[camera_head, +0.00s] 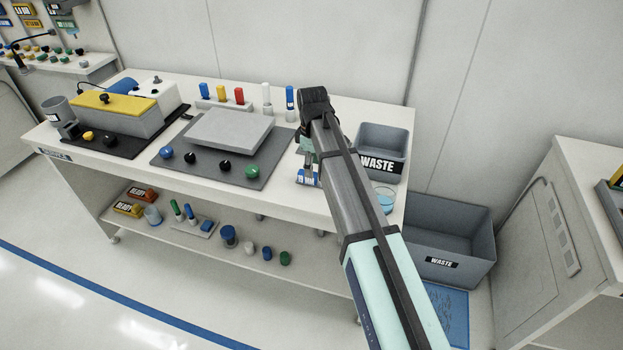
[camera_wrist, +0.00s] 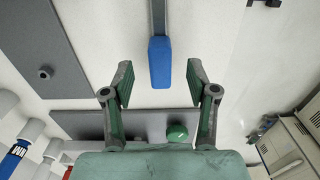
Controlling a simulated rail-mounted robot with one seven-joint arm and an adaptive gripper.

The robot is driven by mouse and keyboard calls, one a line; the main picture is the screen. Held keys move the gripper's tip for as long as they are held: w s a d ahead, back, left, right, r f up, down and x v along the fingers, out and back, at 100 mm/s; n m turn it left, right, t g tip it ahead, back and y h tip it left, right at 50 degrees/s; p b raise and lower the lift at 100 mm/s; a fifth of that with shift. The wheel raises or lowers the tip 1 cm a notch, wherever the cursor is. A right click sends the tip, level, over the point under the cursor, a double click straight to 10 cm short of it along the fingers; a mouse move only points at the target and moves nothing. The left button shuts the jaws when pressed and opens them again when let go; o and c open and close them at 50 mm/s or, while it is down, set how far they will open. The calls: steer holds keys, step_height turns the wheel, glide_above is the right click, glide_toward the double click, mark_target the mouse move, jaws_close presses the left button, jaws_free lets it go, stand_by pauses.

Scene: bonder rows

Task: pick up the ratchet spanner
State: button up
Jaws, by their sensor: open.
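In the wrist view a tool with a blue handle (camera_wrist: 160,64) and a narrow grey shaft (camera_wrist: 158,16) lies on the white bench top; I take it to be the ratchet spanner. Its head is out of frame. My gripper (camera_wrist: 159,70) is open, with one finger on each side of the handle's end and clear gaps on both sides. I cannot tell how high the fingers are above it. In the head view my gripper (camera_head: 309,163) is over the right part of the bench, and my arm hides much of what is there. A blue labelled item (camera_head: 306,178) shows just below it.
A grey waste bin (camera_head: 394,140) stands on the bench to the right, with a clear dish of blue liquid (camera_head: 385,198) in front. A dark mat (camera_head: 192,162) with knobs and a grey plate (camera_head: 230,131) lies left. A larger waste bin (camera_head: 470,225) stands on the floor.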

steer(key=shift+a+f+p, duration=0.1)
steer(key=shift+f+p, duration=0.75)
steer(key=shift+f, duration=1.7)
steer(key=shift+c, duration=0.3)
jaws_close()
